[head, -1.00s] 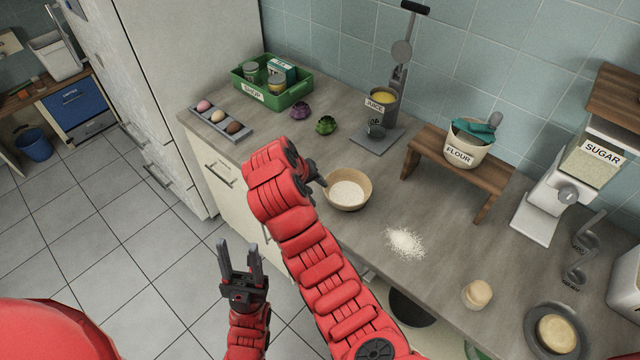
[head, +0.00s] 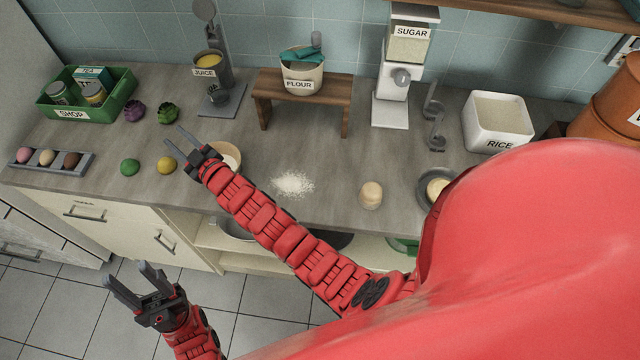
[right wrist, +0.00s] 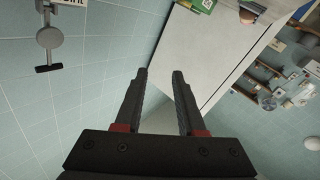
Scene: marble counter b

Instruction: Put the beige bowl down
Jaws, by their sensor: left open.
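The beige bowl (head: 232,153) rests on the grey counter (head: 330,165), partly hidden behind my right gripper and forearm. Its contents are mostly hidden now. My right gripper (head: 174,135) is open and empty, above the counter just left of the bowl, with its fingers pointing up and left. In the right wrist view its fingers (right wrist: 159,72) are apart with nothing between them. My left gripper (head: 125,272) is open and empty, low in front of the cabinets.
Spilled white grains (head: 293,184) lie right of the bowl. A yellow ball (head: 167,166) and a green ball (head: 130,167) lie to its left. A wooden stand (head: 300,88) holds the flour tub (head: 302,75) behind. A round beige item (head: 371,195) stands farther right.

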